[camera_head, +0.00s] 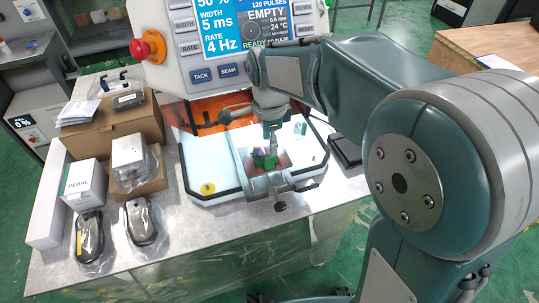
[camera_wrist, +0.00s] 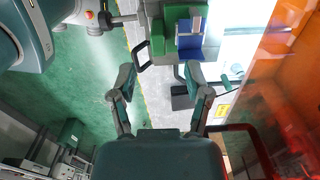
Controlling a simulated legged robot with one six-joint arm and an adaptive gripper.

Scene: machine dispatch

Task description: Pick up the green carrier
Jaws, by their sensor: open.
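A green carrier (camera_wrist: 173,18) shows at the top of the wrist view, with a blue part and a light grey part against it. My gripper (camera_wrist: 161,76) is open and empty in the wrist view. Its fingertips are apart from the carrier, which lies beyond them. In the head view my gripper (camera_head: 270,133) is just above and behind the carrier, and partly covers the view of it.
The machine panel (camera_head: 240,40) with its red stop button (camera_head: 139,50) stands behind the tray. Orange glass (camera_wrist: 291,85) is close on the right in the wrist view. Cardboard boxes (camera_head: 112,129) and bagged parts crowd the table's left side. A black box (camera_head: 345,150) lies right of the tray.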

